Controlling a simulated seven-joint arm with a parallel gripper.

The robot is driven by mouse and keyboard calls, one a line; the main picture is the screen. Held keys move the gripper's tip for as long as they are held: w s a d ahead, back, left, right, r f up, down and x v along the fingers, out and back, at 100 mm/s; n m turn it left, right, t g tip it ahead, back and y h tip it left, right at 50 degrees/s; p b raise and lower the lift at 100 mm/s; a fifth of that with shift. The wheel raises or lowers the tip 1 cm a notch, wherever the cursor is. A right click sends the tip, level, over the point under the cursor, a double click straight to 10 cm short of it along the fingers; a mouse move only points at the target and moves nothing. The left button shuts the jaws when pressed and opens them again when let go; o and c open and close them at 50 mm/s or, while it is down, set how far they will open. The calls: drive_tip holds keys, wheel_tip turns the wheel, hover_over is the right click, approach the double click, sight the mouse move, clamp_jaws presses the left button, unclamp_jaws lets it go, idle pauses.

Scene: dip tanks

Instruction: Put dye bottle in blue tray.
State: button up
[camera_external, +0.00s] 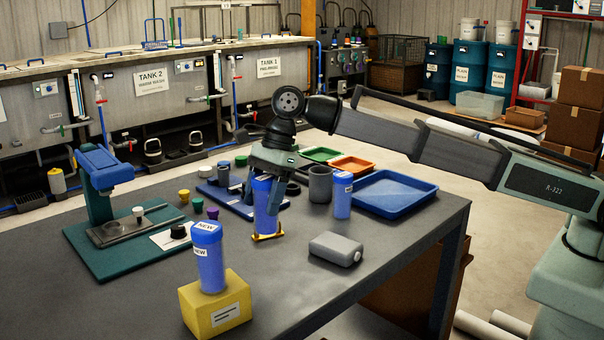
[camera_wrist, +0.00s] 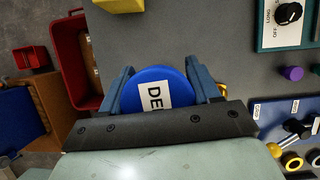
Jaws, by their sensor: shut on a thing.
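My gripper (camera_external: 262,196) points down with its fingers on either side of an upright blue bottle (camera_external: 264,218), shut on it. The bottle stands at a yellow ring-like base (camera_external: 267,237); I cannot tell whether it is lifted. In the wrist view my gripper (camera_wrist: 161,84) holds the bottle's round blue top (camera_wrist: 150,82), whose white label reads "DE", the rest hidden. The blue tray (camera_external: 410,206) lies at the table's right end, right of my gripper, and looks empty. No readable mark names the dye bottle.
A blue bottle marked "NEW" (camera_external: 211,265) stands on a yellow block (camera_external: 216,307). Another blue bottle (camera_external: 342,198) and a grey cup (camera_external: 320,184) stand between gripper and tray. A grey container (camera_external: 336,248) lies in front. Green (camera_external: 320,155) and orange (camera_external: 351,163) trays sit behind.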

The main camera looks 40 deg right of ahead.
drive_tip(key=w+d+r+m+t, duration=0.1)
drive_tip(key=w+d+m, duration=0.1)
drive_tip(key=w+d, duration=1.05)
drive_tip(key=w+d+r+m+t, duration=0.1)
drive_tip(key=w+d+m, duration=0.1)
drive_tip(key=d, duration=1.3)
drive_tip(key=w+d+r+m, duration=0.1)
drive_tip(key=w+d+m, duration=0.1)
drive_tip(key=d, duration=1.2)
drive_tip(key=s+d+m, duration=0.1)
drive_tip(key=s+d, duration=0.2)
drive_tip(key=d, duration=0.5)
drive_tip(key=s+d+f+n, duration=0.2)
drive_tip(key=s+f, duration=0.1)
drive_tip(key=s, duration=0.7)
drive_tip(key=shift+h, duration=0.3)
drive_tip(key=shift+w+d+f, duration=0.1)
drive_tip(key=shift+f, duration=2.2)
drive_tip(key=shift+w+f, duration=0.1)
drive_tip(key=shift+f, duration=2.2)
drive_tip(key=shift+f, duration=0.15)
